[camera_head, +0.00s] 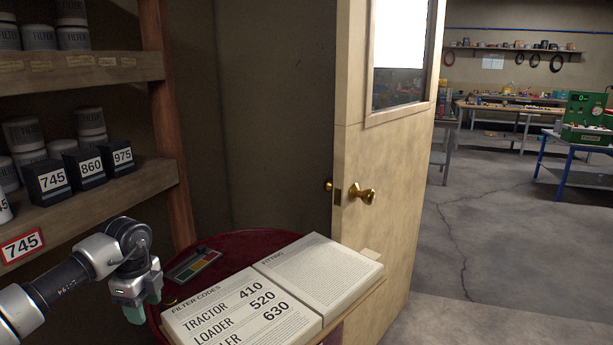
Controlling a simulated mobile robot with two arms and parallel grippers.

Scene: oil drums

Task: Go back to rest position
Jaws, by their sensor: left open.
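My left gripper (140,304) comes in from the lower left and points down. It is open, with greenish fingertips and nothing seen between them. It is beside the left edge of an open book (318,275) and below the shelf. The book's left page reads "FILTER CODES" with lines for tractor 410, loader 520 and a partly cut-off 630. My right gripper is not in view.
A wooden shelf (125,190) at left holds grey cans and black boxes numbered 745 (51,180), 860 and 975. An open door (385,215) leads to a workshop with clear concrete floor.

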